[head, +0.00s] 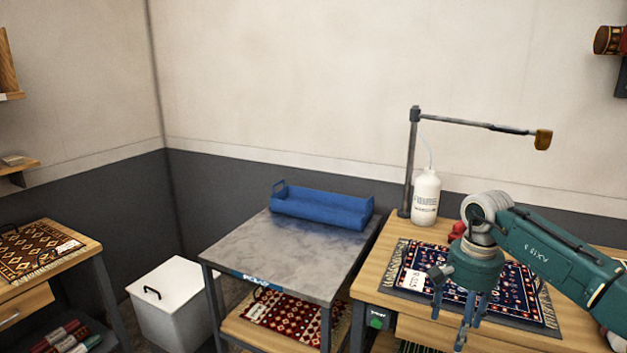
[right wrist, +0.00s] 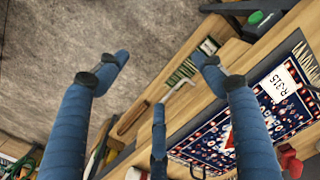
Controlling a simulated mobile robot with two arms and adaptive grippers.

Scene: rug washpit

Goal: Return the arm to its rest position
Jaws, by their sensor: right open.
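My right arm (head: 560,255) comes in from the right in the head view. Its gripper (head: 460,315) points down over the front edge of the wooden bench, in front of a dark blue and red patterned rug (head: 512,290). In the right wrist view the fingers of my right gripper (right wrist: 160,70) are spread apart with nothing between them. The rug (right wrist: 205,145) with its white tag (right wrist: 280,83) lies to the right of the fingers there. My left arm and gripper do not show in either view.
The wooden bench (head: 390,262) carries a white bottle (head: 425,198) and a post with a horizontal arm (head: 412,160). A grey-topped table (head: 285,258) holds a blue tray (head: 320,207). A white lidded bin (head: 170,300) stands left. The right wrist view shows tools (right wrist: 180,85) below the bench edge.

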